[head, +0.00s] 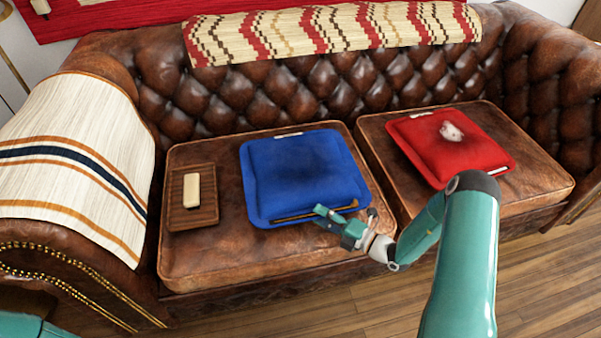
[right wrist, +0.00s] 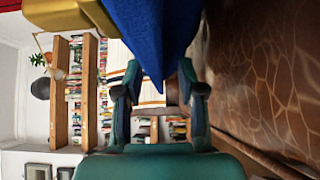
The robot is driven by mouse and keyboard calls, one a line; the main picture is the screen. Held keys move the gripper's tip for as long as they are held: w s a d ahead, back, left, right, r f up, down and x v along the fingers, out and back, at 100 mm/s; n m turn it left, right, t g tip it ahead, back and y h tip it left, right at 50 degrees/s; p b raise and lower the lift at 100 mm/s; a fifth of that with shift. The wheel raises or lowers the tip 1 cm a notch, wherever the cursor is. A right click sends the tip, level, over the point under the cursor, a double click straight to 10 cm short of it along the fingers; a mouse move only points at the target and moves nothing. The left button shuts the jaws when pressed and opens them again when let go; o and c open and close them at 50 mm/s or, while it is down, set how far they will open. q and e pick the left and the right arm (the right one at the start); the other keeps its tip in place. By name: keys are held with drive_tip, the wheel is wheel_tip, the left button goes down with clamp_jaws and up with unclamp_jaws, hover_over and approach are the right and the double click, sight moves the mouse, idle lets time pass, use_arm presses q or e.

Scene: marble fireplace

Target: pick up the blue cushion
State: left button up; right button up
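The blue cushion (head: 300,170) lies on the left seat of the brown leather sofa. A thin brown strip runs along its front edge and a small white strip shows at its back edge. My right gripper (head: 345,212) is at the cushion's front edge, near its right corner. In the right wrist view the blue cushion (right wrist: 160,45) reaches down as a wedge between the two fingers of my right gripper (right wrist: 160,80). The fingers stand apart, and I cannot tell whether they touch the cloth. My left gripper is out of view.
A brown tray (head: 207,218) with a cream block (head: 192,190) lies left of the cushion. A red cushion (head: 455,160) with a white patch lies on the right seat. A striped cloth (head: 80,150) covers the left armrest; a patterned blanket (head: 330,32) covers the backrest.

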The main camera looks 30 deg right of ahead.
drive_tip(key=shift+c, duration=0.2)
clamp_jaws()
drive_tip(key=shift+r, duration=0.1)
wheel_tip(320, 180, up, 26)
drive_tip(key=p, duration=1.2)
